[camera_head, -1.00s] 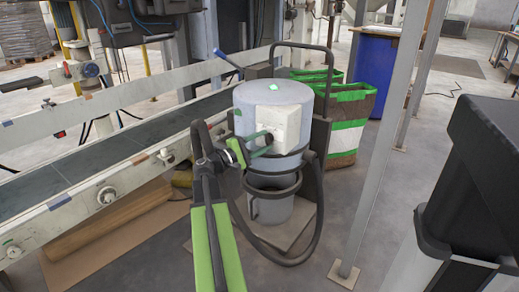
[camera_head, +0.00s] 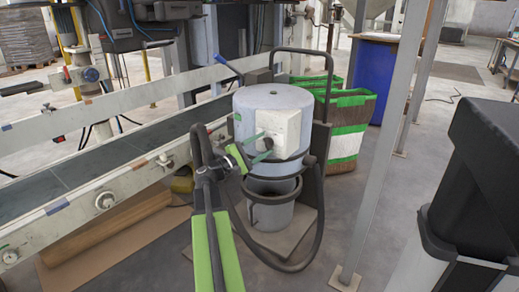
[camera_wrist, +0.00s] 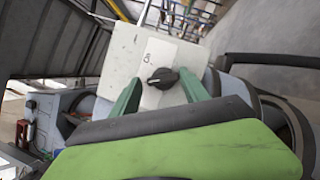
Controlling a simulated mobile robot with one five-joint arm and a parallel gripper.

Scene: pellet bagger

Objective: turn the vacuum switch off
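The vacuum (camera_head: 273,102) is a grey-blue drum on a stand, with a white switch box (camera_head: 296,130) on its side. The vacuum switch (camera_wrist: 163,78) is a dark round knob on the box's white face (camera_wrist: 122,50), with a small pale mark toward its left side. My gripper (camera_head: 263,147) is at the box, in front of the knob. In the wrist view its two green fingers stand apart, one on each side of the knob, with visible gaps. The lid shows no green light, only a dark spot.
A conveyor (camera_head: 130,150) with pale side rails runs along the left. A grey post (camera_head: 385,140) stands right of the vacuum, with a green-and-white bag (camera_head: 345,125) behind. A black bin (camera_head: 480,170) is at the right. A dark hose loops around the vacuum's front.

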